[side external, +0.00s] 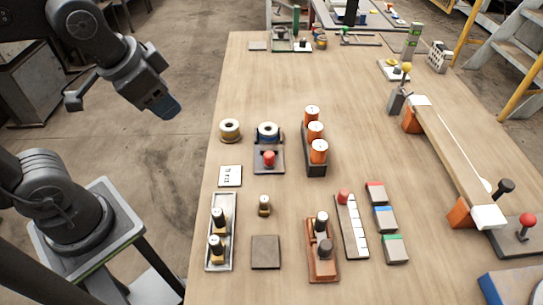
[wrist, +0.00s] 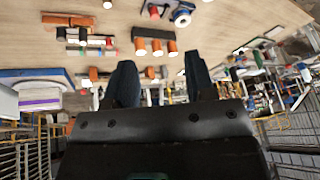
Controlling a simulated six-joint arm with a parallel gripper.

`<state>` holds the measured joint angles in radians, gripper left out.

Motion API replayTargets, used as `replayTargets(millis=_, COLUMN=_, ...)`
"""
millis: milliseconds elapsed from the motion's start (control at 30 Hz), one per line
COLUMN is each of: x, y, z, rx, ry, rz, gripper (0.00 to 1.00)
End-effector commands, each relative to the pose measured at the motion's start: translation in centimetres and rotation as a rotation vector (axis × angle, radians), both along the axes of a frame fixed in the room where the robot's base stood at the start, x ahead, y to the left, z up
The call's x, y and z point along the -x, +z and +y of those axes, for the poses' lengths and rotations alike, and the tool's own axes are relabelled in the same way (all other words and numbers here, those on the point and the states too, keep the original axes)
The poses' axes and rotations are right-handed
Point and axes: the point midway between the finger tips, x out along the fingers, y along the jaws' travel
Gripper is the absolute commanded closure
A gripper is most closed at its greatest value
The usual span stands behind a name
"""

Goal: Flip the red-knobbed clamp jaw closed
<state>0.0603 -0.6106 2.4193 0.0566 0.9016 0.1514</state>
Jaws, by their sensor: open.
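A red-knobbed clamp (side external: 527,221) stands at the right edge of the table, on a dark base plate by the near end of a long plank. Its red ball knob points up; how its jaw sits is too small to tell. A black-knobbed lever (side external: 504,187) is just behind it, and a yellow-knobbed one (side external: 406,68) is near the plank's far end. My gripper (side external: 165,106) is in the air left of the table, far from the clamp. In the wrist view its two dark fingers (wrist: 160,80) are apart with nothing between them.
The wooden plank (side external: 455,160) rests on orange blocks. Orange-topped spools (side external: 316,135), a red-knobbed block (side external: 269,158), a tray of dark-topped pegs (side external: 220,235) and coloured blocks (side external: 383,218) fill the middle and front. A blue box (side external: 510,285) sits at the front right corner.

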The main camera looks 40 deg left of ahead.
Motion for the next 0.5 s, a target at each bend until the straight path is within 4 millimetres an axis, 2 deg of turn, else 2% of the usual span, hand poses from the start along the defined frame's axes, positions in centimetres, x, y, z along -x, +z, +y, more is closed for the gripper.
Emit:
replayTargets(millis=33, x=-0.9, y=-0.2, z=-0.4, rx=-0.041, ry=-0.077, rz=0.028, gripper=0.55)
replayTargets(millis=267, x=-5.4, y=-1.9, z=-2.6, rx=-0.256, ry=-0.485, rz=0.139, gripper=0.77)
replayTargets(millis=500, x=-9.7, y=-5.3, z=-6.0, rx=-0.463, ry=-0.926, rz=0.253, gripper=1.00)
